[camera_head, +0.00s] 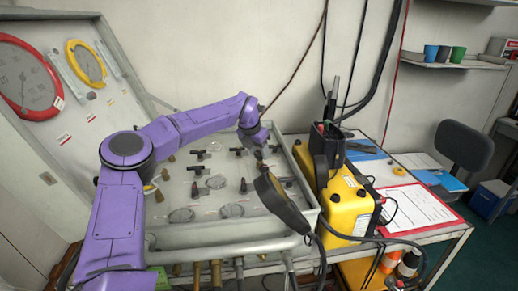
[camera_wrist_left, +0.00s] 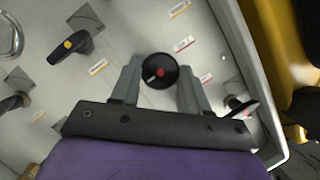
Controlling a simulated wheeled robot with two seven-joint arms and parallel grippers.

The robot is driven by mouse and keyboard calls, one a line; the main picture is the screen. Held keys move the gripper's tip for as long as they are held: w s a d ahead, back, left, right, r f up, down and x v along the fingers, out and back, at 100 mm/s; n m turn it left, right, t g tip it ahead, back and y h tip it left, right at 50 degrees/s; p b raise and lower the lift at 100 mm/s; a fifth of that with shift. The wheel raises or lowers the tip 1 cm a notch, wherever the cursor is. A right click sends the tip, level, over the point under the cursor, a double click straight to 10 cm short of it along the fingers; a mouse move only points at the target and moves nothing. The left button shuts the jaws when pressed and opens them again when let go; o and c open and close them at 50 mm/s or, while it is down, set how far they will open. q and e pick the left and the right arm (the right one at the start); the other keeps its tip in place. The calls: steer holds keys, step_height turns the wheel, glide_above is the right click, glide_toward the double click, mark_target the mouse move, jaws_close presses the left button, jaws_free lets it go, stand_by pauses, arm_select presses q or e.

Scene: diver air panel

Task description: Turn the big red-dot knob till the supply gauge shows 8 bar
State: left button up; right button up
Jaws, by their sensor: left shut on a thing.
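The red-dot knob (camera_wrist_left: 160,72) is round and black with a red centre and a pale mark toward its lower left. My left gripper (camera_wrist_left: 160,86) is shut on it, one finger on each side. In the head view my left gripper (camera_head: 261,154) is small and low over the panel (camera_head: 206,234), and the knob cannot be made out there. A red-ringed gauge (camera_head: 27,80) and a yellow-ringed gauge (camera_head: 86,62) are on the raised lid. Small round gauges (camera_head: 182,215) lie in the panel. Which is the supply gauge, and its reading, I cannot tell.
A yellow-dot lever (camera_wrist_left: 74,44) and a red-tipped lever (camera_wrist_left: 243,108) flank the knob. A yellow case (camera_head: 345,204) stands right of the panel. Papers (camera_head: 414,208) lie farther right.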

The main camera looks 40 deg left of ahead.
stand_by(0.3)
arm_select(q)
steer(key=o, duration=1.1)
steer(key=shift+c, duration=0.2)
steer(key=shift+r, duration=0.1)
steer(key=b+v, duration=0.2)
steer(key=v, duration=0.8)
steer(key=shift+s+r, duration=0.2)
